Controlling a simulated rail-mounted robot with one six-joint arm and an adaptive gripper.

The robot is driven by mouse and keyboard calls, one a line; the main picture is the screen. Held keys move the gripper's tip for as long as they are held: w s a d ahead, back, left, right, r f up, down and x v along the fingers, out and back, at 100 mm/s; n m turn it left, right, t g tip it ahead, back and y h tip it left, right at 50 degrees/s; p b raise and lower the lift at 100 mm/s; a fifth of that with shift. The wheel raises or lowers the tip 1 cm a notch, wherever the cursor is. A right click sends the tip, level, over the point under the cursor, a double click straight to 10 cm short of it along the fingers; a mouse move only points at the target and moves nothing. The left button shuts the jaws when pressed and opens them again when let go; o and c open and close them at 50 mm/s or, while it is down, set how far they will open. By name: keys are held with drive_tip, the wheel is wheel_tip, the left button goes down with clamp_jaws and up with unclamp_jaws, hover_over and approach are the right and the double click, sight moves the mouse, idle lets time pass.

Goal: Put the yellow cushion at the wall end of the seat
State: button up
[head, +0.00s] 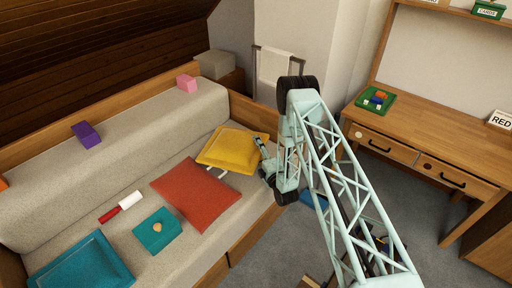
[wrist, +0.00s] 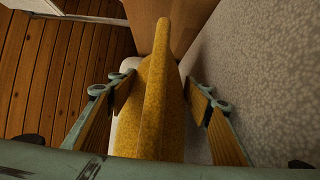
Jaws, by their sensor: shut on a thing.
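The yellow cushion (head: 232,149) is at the far end of the grey seat (head: 222,204), close to the wooden end panel, in the head view. It looks slightly tilted, with a white thing partly under its near edge. My gripper (head: 267,166) is at the cushion's right edge. In the wrist view the cushion (wrist: 160,108) stands edge-on between the two fingers of my gripper (wrist: 162,110), which are shut on it. Whether the cushion's underside touches the seat is hidden.
A red cushion (head: 196,193) lies just nearer on the seat. Purple (head: 86,134) and pink (head: 187,83) blocks sit on the backrest. A desk (head: 440,130) stands right.

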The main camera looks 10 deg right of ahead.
drive_tip(key=shift+f, duration=0.3)
drive_tip(key=o, duration=0.8)
drive_tip(key=shift+c, duration=0.2)
drive_tip(key=shift+r, duration=0.1)
drive_tip(key=shift+r, duration=0.35)
drive_tip(key=s+p, duration=0.1)
drive_tip(key=s, duration=0.3)
drive_tip(key=s+d, duration=0.1)
drive_tip(key=s, duration=0.3)
drive_tip(key=s+d+p, duration=0.1)
drive_tip(key=s, duration=0.2)
drive_tip(key=shift+s+d+f+p, duration=0.1)
drive_tip(key=shift+s+d+p, duration=0.05)
drive_tip(key=shift+s+p, duration=0.2)
